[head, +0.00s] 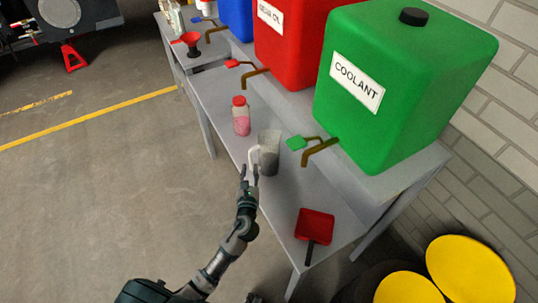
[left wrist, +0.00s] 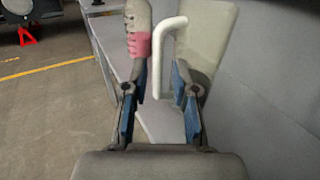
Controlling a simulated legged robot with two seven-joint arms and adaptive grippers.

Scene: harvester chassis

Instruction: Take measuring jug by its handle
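The measuring jug (head: 269,155) is a grey, translucent vessel standing upright on the lower shelf below the green coolant tank. Its white handle (head: 254,158) faces left, toward my left gripper (head: 249,174). In the left wrist view the jug (left wrist: 210,35) is at the upper right, and its white handle (left wrist: 162,50) comes down between the two fingers of my left gripper (left wrist: 160,82). The fingers are spread, with a gap on both sides of the handle's lower part. My right gripper is not clearly in view.
A pink bottle with a red cap (head: 241,116) stands behind the jug. The coolant tank (head: 395,85) has a green-handled tap (head: 318,148) just right of the jug. A red dustpan-like scoop (head: 314,227) lies on the shelf nearer me. Yellow drums (head: 470,268) stand at the lower right.

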